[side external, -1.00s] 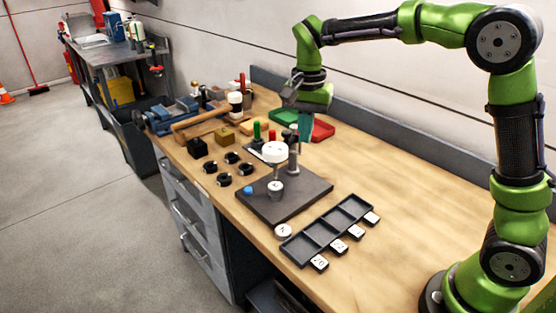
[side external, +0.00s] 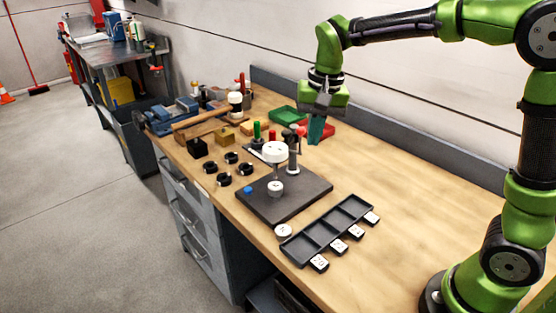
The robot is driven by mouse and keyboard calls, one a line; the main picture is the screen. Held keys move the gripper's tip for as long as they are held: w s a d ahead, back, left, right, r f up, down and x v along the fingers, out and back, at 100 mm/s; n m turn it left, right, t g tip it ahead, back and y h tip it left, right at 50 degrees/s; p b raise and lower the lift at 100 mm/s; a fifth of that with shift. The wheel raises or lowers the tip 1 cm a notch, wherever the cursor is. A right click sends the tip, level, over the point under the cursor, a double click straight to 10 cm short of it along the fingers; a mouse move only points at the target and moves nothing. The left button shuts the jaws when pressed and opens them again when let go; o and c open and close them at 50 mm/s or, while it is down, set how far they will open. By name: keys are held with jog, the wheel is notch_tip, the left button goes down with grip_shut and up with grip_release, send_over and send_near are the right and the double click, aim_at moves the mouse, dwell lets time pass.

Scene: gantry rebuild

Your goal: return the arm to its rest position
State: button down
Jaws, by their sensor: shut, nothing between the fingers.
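My gripper (side external: 316,130) hangs at the end of my green arm, above the bench near its back edge. Its teal fingers point down and look closed with nothing held. Its fingertips appear in front of the red tray (side external: 322,127), up and to the right of the dark square plate. The gripper is apart from the objects below it, though its exact height is hard to tell.
On the wooden bench (side external: 390,205) stands a dark plate (side external: 304,192) with a post and white disc (side external: 275,152). A black compartment tray (side external: 328,232), black rings (side external: 231,157), a green tray (side external: 288,116) and a vise (side external: 165,117) lie around.

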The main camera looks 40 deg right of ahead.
jog(key=s+r+n+t+y, duration=0.1)
jog(key=s+n+t, duration=0.3)
jog(key=s, duration=1.2)
jog(key=shift+s+a+r+t, duration=0.25)
jog(key=shift+r+t, duration=0.3)
jog(key=shift+t, duration=0.45)
